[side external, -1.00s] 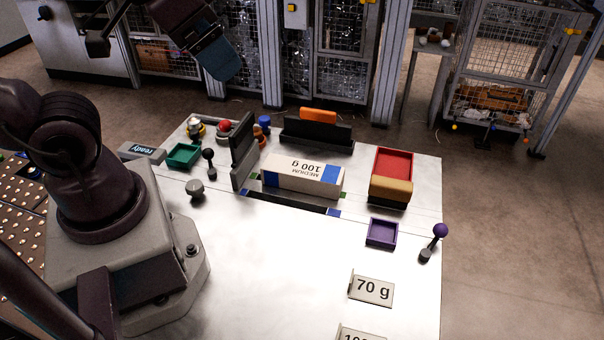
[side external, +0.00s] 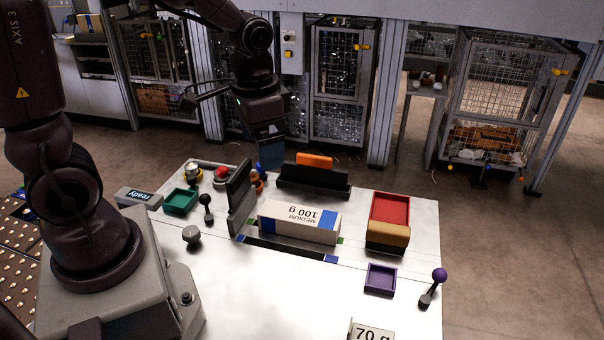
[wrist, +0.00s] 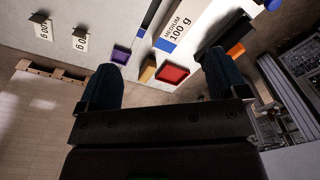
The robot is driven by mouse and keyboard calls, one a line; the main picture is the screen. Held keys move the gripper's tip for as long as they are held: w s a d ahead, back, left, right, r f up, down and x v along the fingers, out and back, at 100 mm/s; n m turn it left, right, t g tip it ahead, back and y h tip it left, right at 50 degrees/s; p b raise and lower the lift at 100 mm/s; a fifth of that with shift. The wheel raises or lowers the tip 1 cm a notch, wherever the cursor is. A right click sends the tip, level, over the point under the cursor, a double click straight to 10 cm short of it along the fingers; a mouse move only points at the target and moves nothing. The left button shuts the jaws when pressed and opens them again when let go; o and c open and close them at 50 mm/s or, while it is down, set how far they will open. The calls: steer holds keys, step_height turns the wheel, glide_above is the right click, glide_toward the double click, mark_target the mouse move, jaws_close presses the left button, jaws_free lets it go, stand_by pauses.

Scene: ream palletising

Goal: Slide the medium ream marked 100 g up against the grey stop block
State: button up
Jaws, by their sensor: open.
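The medium ream marked 100 g (side external: 290,219) is a white box with blue end bands, lying flat on the table. It also shows in the wrist view (wrist: 187,28). The grey stop block (side external: 241,192) is an upright dark plate beside the ream's left end. A narrow gap seems to separate them, though contact is hard to judge. My gripper (side external: 269,150) hangs above the table's back edge, behind and above the ream. In the wrist view its two dark fingers (wrist: 161,75) are wide apart with nothing between them.
A black holder with an orange piece (side external: 314,174) stands behind the ream. A red tray with a tan block (side external: 390,215) is to its right. A purple tray (side external: 380,279) and purple-knobbed lever (side external: 434,286) are at the front right. A green tray (side external: 181,201) is left.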

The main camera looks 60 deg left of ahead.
mark_target(301, 214)
steer(key=w+a+f+m, duration=0.3)
steer(key=w+f+m, duration=0.55)
steer(key=f, duration=0.35)
steer(key=shift+n, duration=0.25)
steer(key=f, duration=1.2)
steer(key=shift+w+f, duration=0.1)
steer(key=shift+w, duration=0.15)
steer(key=c, duration=1.3)
steer(key=shift+c, duration=0.2)
